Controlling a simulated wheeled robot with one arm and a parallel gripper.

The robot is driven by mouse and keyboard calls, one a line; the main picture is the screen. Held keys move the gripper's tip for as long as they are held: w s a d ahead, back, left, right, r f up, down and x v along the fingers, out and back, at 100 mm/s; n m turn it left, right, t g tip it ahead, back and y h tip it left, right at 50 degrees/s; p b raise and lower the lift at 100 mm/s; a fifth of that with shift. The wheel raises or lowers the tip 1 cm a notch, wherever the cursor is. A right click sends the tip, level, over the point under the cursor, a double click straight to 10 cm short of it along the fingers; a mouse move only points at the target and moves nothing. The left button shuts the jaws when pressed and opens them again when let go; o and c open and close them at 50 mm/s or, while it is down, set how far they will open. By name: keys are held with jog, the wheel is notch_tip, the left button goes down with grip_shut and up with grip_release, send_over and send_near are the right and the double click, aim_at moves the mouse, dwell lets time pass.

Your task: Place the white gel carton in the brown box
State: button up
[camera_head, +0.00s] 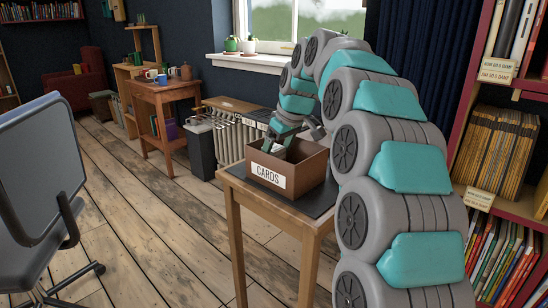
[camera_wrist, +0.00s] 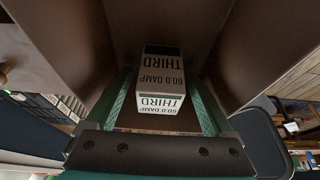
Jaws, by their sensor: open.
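The brown box (camera_head: 308,178), with a white CARDS label, stands open on a small wooden table. My gripper (camera_head: 284,143) reaches down into its opening. In the wrist view the walls of the brown box (camera_wrist: 258,48) rise around my gripper (camera_wrist: 164,100). The white gel carton (camera_wrist: 161,78), printed "THIRD" and "60.0 DAMP" with dark green bands, is inside the box. It lies between my two teal fingers, which are spread apart with gaps visible beside the carton. The carton's underside contact with the box floor is hard to make out.
The small table (camera_head: 232,186) has a dark top with little room around the box. A bookshelf (camera_head: 500,140) stands close on the right, behind my arm. A radiator (camera_head: 232,140) and a dark bin (camera_head: 200,152) are behind. An office chair (camera_head: 40,170) stands left; the floor between is clear.

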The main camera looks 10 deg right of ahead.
jog(key=v, duration=1.2)
